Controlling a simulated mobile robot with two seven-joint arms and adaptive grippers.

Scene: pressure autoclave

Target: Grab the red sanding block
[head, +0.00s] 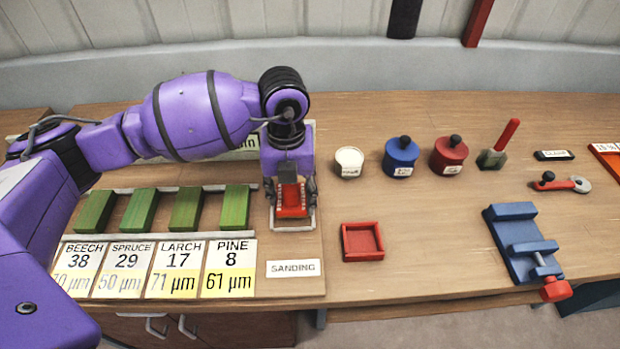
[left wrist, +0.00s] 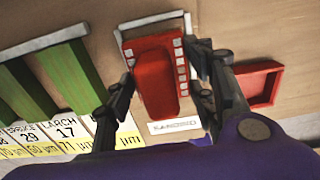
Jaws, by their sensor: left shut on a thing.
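The red sanding block (head: 290,200) is at the right end of the sample board, just above the "SANDING" label (head: 293,268). In the left wrist view the red sanding block (left wrist: 157,80) has a raised grip and pale squares along its edges. My left gripper (head: 291,192) points down over the block, with a finger on each side. In the left wrist view my left gripper (left wrist: 165,90) is shut on the block. A white outlined frame (head: 293,226) shows around the block; I cannot tell whether the block touches the board. My right gripper is not in view.
Several green wood strips (head: 187,208) lie left of the block above species labels (head: 156,270). A small red tray (head: 362,241) stands close on the right. A white cup (head: 348,162), blue pot (head: 401,157), red pot (head: 449,155) and blue vise (head: 524,245) stand farther right.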

